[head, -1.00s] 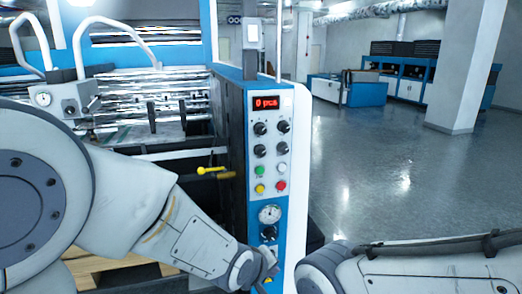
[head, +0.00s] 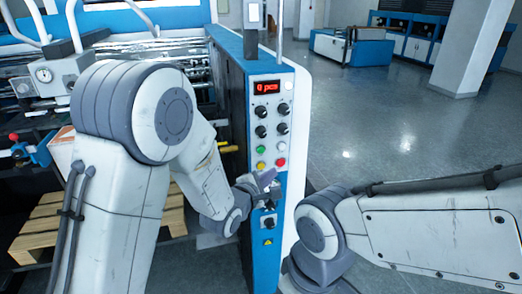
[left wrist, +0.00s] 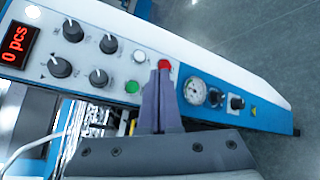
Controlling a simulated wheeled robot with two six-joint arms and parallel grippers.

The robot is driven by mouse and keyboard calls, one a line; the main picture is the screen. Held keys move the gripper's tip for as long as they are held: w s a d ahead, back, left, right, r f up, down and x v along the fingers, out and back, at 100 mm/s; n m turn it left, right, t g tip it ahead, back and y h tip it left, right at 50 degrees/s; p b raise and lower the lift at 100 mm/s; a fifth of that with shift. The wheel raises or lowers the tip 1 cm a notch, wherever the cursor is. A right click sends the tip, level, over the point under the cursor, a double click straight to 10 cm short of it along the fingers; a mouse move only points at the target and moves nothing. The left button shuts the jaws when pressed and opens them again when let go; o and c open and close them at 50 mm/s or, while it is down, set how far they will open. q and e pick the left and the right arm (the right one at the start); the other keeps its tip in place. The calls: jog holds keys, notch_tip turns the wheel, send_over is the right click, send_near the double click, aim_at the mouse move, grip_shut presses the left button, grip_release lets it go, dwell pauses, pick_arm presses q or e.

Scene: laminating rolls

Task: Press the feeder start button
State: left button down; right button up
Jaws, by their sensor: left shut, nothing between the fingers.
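The control panel (head: 272,130) has a red display reading "0 pcs", black knobs and small round buttons. The green button (head: 260,149), white button (head: 283,144), yellow button (head: 261,165) and red button (head: 281,162) sit below the knobs; I cannot read which one is feeder start. My left gripper (head: 268,178) is shut and empty, just below these buttons and in front of the gauge. In the left wrist view its fingertips (left wrist: 160,74) lie between the green button (left wrist: 132,87) and red button (left wrist: 164,65), hiding the yellow one. My right gripper is out of view.
A gauge (left wrist: 194,93) and a black knob (left wrist: 237,102) are lower on the panel, close to my left gripper. Machine rollers and a wooden pallet (head: 40,225) are at left. Open floor (head: 370,130) lies right of the panel.

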aim_at(261, 149)
pick_arm(q)
jog(key=shift+w+a+p, duration=0.25)
jog(key=shift+w+a, duration=0.2)
jog(key=shift+w, duration=0.9)
jog(key=shift+w+a+p, duration=0.2)
jog(key=shift+w+a, duration=0.25)
jog(key=shift+w, duration=0.9)
jog(key=shift+w+a+p, duration=0.25)
jog(key=shift+w+a, duration=0.2)
jog(key=shift+w, duration=0.9)
jog(key=shift+w, duration=0.15)
jog(key=shift+w+a, duration=0.1)
jog(key=shift+w, duration=0.15)
jog(key=shift+w+a, duration=0.15)
jog(key=shift+w, duration=0.25)
jog(key=shift+s, duration=0.15)
jog(key=shift+s+d, duration=0.25)
jog(key=shift+s, duration=0.4)
